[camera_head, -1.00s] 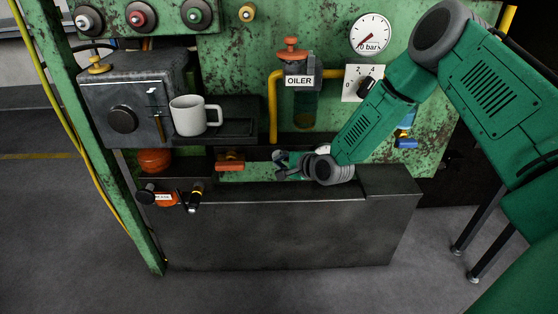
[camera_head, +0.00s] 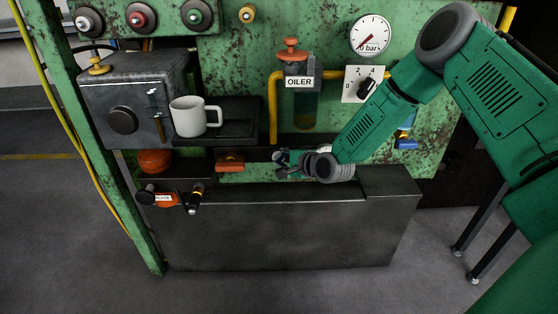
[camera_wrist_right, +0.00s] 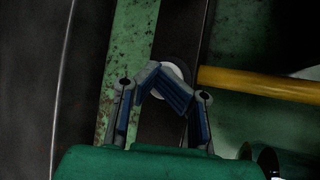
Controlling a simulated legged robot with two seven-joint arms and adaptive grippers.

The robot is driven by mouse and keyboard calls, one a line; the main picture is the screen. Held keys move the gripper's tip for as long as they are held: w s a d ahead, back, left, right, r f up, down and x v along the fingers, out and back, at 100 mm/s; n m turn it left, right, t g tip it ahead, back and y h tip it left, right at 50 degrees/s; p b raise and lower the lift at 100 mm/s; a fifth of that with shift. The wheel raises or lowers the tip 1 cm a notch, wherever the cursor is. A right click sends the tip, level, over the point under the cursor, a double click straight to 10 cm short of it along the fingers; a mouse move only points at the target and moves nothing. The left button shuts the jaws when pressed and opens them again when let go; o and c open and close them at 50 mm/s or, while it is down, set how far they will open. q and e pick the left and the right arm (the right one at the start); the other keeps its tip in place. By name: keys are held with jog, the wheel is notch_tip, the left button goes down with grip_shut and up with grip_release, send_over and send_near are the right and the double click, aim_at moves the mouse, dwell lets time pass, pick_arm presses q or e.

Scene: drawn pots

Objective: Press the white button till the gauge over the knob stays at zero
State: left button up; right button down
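The round gauge (camera_head: 370,35) marked bar hangs on the green panel. Its red needle points to the lower left, near the 0. Below it, the black knob (camera_head: 366,86) sits on a white numbered plate. A pale-tipped button (camera_head: 88,20) is at the top left, far from my right gripper. My right gripper (camera_head: 280,164) is low in front of the panel, above the dark box. In the right wrist view its fingertips (camera_wrist_right: 154,68) appear together, with nothing visible held. A pale round rim (camera_wrist_right: 182,70) shows behind them; I cannot tell what it is. My left gripper is not in view.
A red button (camera_head: 140,17) and a green button (camera_head: 196,14) sit right of the pale one. A white mug (camera_head: 194,115) stands on a dark shelf. The oiler (camera_head: 297,68) and yellow pipe (camera_head: 272,105) stick out left of my right arm. The dark box (camera_head: 280,235) stands below.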

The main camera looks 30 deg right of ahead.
jog(key=shift+f, duration=0.1)
jog(key=s+a+p, duration=0.2)
jog(key=s+a, duration=0.1)
jog(key=s, duration=0.2)
jog(key=shift+s+a, duration=0.15)
dwell(0.9)
